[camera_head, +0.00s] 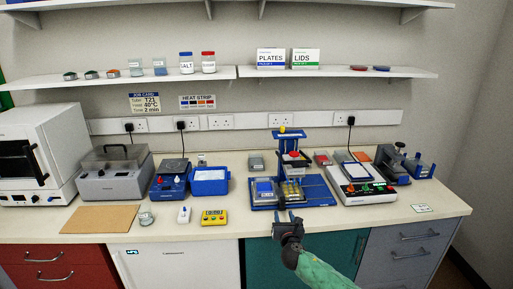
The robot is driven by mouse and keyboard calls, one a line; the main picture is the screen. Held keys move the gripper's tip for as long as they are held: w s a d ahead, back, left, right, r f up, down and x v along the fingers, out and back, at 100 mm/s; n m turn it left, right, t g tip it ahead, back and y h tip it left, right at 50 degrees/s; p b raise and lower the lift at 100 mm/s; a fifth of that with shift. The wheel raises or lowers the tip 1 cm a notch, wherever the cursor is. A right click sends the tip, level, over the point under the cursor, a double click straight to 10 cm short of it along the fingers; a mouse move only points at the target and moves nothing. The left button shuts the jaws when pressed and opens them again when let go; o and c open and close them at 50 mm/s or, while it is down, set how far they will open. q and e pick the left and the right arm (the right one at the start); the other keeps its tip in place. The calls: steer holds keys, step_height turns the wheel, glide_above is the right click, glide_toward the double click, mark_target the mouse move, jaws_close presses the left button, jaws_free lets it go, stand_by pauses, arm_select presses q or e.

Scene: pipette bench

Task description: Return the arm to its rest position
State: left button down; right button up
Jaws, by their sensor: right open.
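My right gripper (286,219) shows at the bottom centre, at the front edge of the bench, with its green-sleeved arm coming in from the lower right. Its fingers point toward the bench and are apart, with nothing seen between them. It is in front of the blue pipette station (318,188), which carries a tall blue stand and small yellow-topped items. I cannot tell from this one view how high the gripper is above the bench top. My left gripper is not in view.
The bench (250,222) holds a blue box (209,181), a yellow timer block (213,217), a blue device (170,180), a grey bath (116,172) and a white device (362,188) at right. A cork mat (100,219) lies at left. Shelves hang above.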

steer(key=s+d+f+m+g+h, duration=0.1)
steer(key=s+f+m+g, duration=0.3)
steer(key=s+m, duration=0.65)
steer(key=s+f+m+g+h, duration=0.25)
steer(key=s+f+m, duration=0.4)
steer(key=s, duration=0.75)
steer(key=s+d+m+g+y, duration=0.3)
steer(key=s+m, duration=0.5)
steer(key=s, duration=0.6)
steer(key=s+d+m+g, duration=0.2)
steer(key=s+m+g, duration=0.45)
steer(key=s, duration=0.85)
step_height(320, 180, down, 28)
steer(key=w+a+m+b, duration=0.1)
steer(key=w+m+b, duration=0.1)
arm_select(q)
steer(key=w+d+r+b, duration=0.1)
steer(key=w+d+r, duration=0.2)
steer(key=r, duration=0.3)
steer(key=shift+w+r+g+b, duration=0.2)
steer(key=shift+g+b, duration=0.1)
arm_select(e)
steer(key=s+f, duration=0.4)
steer(key=f, duration=0.7)
steer(key=s+f, duration=0.4)
steer(key=f, duration=0.8)
steer(key=shift+s+a+f, duration=0.15)
steer(key=shift+s+a, duration=0.05)
steer(key=shift+a, duration=0.1)
